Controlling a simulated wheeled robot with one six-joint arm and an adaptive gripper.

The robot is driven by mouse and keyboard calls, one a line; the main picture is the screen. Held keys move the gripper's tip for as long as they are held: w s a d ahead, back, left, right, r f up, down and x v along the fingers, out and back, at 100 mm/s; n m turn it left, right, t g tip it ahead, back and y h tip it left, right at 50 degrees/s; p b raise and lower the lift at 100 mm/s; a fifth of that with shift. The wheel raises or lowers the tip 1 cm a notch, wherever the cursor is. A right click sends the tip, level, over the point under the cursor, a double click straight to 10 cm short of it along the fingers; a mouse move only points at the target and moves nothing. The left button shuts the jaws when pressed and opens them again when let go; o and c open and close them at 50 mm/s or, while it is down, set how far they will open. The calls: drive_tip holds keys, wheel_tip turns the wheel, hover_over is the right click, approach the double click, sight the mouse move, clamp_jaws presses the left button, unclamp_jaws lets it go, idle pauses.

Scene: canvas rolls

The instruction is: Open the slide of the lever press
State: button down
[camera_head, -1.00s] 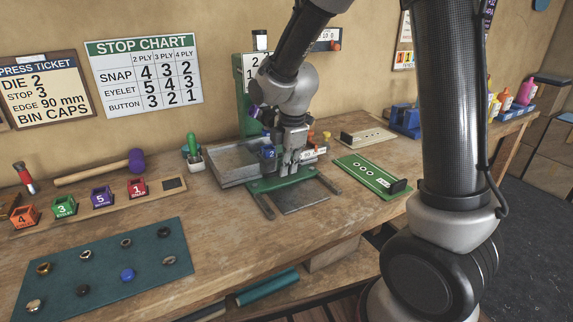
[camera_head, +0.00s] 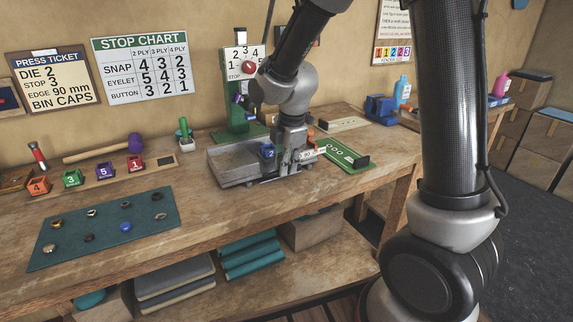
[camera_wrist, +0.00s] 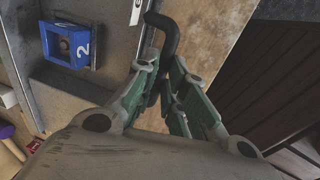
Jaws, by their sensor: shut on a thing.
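The lever press (camera_head: 237,115) is green and stands at the back of the bench, with a dial face and a red knob at its top. Its slide (camera_head: 228,166), a grey metal tray, sticks out in front of the press over the bench. A blue die marked 2 (camera_head: 267,151) sits on the slide, and it also shows in the wrist view (camera_wrist: 70,45). My gripper (camera_wrist: 165,82) is shut on a dark bent handle (camera_wrist: 168,30) at the slide's edge. In the head view my gripper (camera_head: 290,160) hides the slide's right end.
Colored numbered dies (camera_head: 105,170) stand in a rack at the left, near a purple mallet (camera_head: 115,148). A teal mat (camera_head: 100,230) holds several small caps. A green gauge board (camera_head: 345,153) lies to the right of the slide. Bare bench lies in front.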

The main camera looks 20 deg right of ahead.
drive_tip(key=c, duration=1.5)
unclamp_jaws()
drive_tip(key=shift+r, duration=0.15)
wheel_tip(320, 180, up, 12)
drive_tip(key=s, duration=0.2)
drive_tip(key=shift+d+f, duration=0.2)
drive_tip(key=shift+d, duration=0.05)
